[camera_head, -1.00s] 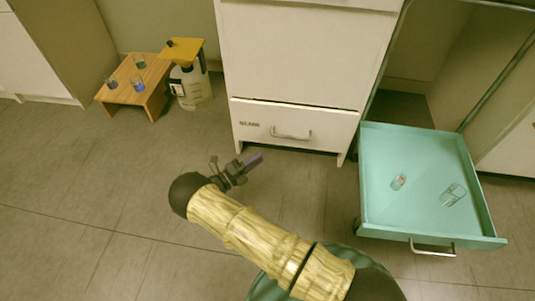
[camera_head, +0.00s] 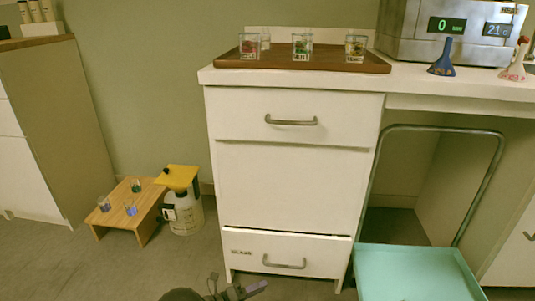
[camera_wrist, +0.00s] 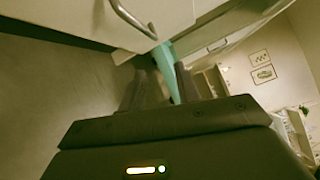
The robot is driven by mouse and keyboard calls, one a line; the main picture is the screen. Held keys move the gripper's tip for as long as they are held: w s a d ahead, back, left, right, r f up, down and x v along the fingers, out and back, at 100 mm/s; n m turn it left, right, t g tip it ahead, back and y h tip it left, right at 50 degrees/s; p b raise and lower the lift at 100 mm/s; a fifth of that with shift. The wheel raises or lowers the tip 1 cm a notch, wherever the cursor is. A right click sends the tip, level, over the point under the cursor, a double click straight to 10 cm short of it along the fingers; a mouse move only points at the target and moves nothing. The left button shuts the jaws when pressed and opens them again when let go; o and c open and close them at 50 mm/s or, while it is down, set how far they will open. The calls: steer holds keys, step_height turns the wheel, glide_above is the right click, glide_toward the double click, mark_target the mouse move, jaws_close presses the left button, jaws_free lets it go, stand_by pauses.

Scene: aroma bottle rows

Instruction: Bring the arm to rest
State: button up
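My gripper (camera_head: 240,290) shows only in part at the bottom edge of the head view, low in front of the white cabinet's bottom drawer (camera_head: 284,256). A purplish bar shows at its end, and I cannot tell what it is. In the wrist view my gripper (camera_wrist: 160,88) has its two dark fingers apart. No object is clearly held between them; a teal strip (camera_wrist: 168,60) shows behind the gap. Most of my arm is out of the head view.
A teal cart tray (camera_head: 410,275) stands at lower right. A low wooden stand (camera_head: 150,205) with several small glasses and a yellow-topped bottle (camera_head: 185,212) stand left.

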steer(key=s+d+r+m+g+y+p, duration=0.3)
steer(key=d+r+m+g+y+p, duration=0.15)
steer(key=d+r+m, duration=0.4)
steer(key=s+d+r+m+g+y+p, duration=0.35)
steer(key=d+r+m+g+p, duration=0.2)
steer(key=r+m, duration=0.55)
steer(key=s+d+r+m+t+y+p, duration=0.1)
steer(key=s+d+r+m+y+p, duration=0.1)
steer(key=s+r+m+p, duration=0.35)
steer(key=s+d+r+m+t+y+p, duration=0.1)
steer(key=s+r+m+t+y+p, duration=0.15)
steer(key=r+m, duration=0.65)
steer(key=s+d+r+m+t+y+p, duration=0.1)
steer(key=s+d+r+m+y+p, duration=0.2)
steer(key=r, duration=0.7)
step_height(320, 180, up, 38)
steer(key=a+m+p, duration=0.1)
steer(key=p, duration=3.6)
steer(key=shift+s+f, duration=0.2)
steer(key=shift+s, duration=0.2)
steer(key=shift+g, duration=0.25)
